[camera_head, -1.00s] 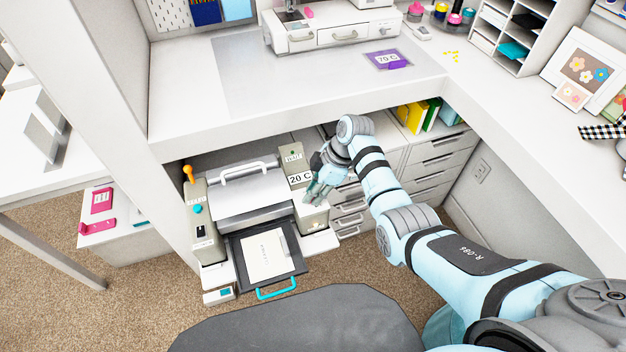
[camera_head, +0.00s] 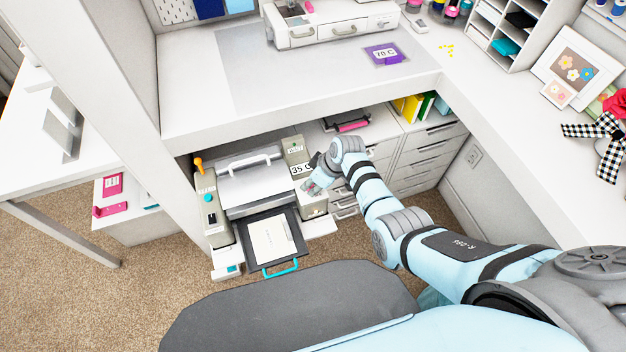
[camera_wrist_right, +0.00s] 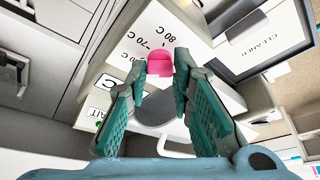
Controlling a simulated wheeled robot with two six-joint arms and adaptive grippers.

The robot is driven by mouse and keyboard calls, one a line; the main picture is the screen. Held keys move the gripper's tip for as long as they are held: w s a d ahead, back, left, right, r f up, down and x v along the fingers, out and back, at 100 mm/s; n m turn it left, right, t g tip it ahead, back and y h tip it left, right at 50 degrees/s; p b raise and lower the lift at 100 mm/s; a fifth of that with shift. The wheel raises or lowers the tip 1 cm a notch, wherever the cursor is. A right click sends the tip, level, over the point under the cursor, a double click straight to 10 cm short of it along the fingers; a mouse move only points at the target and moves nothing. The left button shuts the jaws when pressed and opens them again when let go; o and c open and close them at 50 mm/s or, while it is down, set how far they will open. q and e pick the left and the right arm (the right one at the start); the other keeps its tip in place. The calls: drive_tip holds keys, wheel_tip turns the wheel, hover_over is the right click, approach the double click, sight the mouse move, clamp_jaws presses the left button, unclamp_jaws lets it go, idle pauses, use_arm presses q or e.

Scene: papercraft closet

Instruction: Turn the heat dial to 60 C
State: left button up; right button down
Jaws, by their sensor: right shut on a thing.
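The press machine (camera_head: 250,185) stands under the desk. Its display (camera_head: 302,170) reads 35 C, below a WAIT label (camera_head: 294,150). My right gripper (camera_head: 318,183) is at the machine's right side, where my wrist and fingers mostly hide the heat dial in the head view. In the right wrist view, my right gripper (camera_wrist_right: 160,78) is shut on the heat dial, whose pink part (camera_wrist_right: 160,65) shows between the fingertips. A grey disc (camera_wrist_right: 160,110) lies between the fingers. Marks for 70 C and 80 C are printed beside the pink part. My left gripper is out of view.
A purple card (camera_head: 382,54) marked 70 C lies on the desk (camera_head: 270,70) above. A black tray (camera_head: 270,240) with a teal handle sticks out of the machine's front. Drawers (camera_head: 425,165) stand right of the arm. The desk edge overhangs the machine.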

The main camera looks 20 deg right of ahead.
drive_tip(key=shift+w+r, duration=0.1)
drive_tip(key=shift+w, duration=0.05)
drive_tip(key=c, duration=1.4)
unclamp_jaws()
drive_tip(key=v, duration=1.2)
